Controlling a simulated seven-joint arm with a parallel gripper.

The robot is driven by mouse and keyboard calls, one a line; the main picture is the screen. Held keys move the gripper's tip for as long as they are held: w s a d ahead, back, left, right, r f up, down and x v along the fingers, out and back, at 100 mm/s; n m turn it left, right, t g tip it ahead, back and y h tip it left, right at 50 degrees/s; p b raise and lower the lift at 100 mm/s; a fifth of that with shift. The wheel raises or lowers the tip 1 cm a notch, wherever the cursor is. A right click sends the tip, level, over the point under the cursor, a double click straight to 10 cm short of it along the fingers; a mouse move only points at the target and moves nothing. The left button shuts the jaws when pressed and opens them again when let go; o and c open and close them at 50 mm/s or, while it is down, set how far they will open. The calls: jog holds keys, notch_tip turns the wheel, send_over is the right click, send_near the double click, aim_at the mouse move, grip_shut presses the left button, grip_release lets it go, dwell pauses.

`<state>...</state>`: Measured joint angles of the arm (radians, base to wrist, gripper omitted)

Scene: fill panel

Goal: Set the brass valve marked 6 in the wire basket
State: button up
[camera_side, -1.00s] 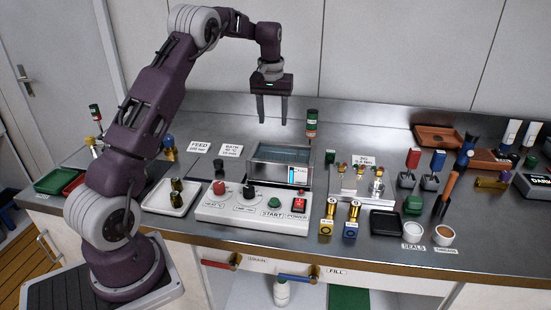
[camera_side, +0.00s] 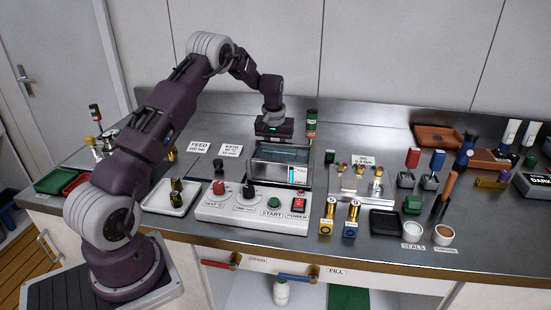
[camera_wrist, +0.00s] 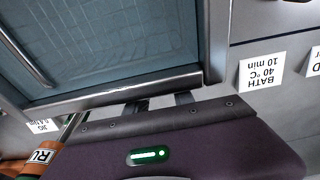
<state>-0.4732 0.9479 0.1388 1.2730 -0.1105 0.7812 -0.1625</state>
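No 6 can be read on any valve, so I cannot tell which is meant. Brass-and-dark valves (camera_side: 176,188) stand in the white tray at left; small brass-coloured fittings (camera_side: 330,209) stand at the front centre. The glass-sided bath (camera_side: 281,169) holds blue water in the side view. The wrist view shows a mesh pattern under the water, perhaps the wire basket (camera_wrist: 110,40). My gripper (camera_wrist: 160,103) is low at the bath's back edge, its fingers apart with nothing seen between them. The bath rim hides the fingertips; I cannot tell whether they are inside or behind.
The control panel (camera_side: 250,206) lies before the bath. A jig with fittings (camera_side: 362,181) is at right. Bare counter (camera_side: 385,130) lies behind it.

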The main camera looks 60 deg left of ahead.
aim_at(276, 158)
grip_shut()
notch_tip(276, 158, up, 10)
jog(key=shift+f, duration=0.25)
jog(key=s+d+r+m, duration=0.2)
jog(key=d, duration=0.1)
jog(key=shift+d+r, duration=0.15)
jog(key=shift+r, duration=0.25)
jog(key=s+d+r+m, duration=0.1)
jog(key=s+d+m, duration=0.2)
jog(key=d+m, duration=0.15)
jog(key=shift+n+t+h, duration=0.25)
jog(key=shift+t+h, duration=0.05)
jog(key=shift+h, duration=0.1)
notch_tip(276, 158, down, 9)
jog(key=shift+d+f, duration=0.1)
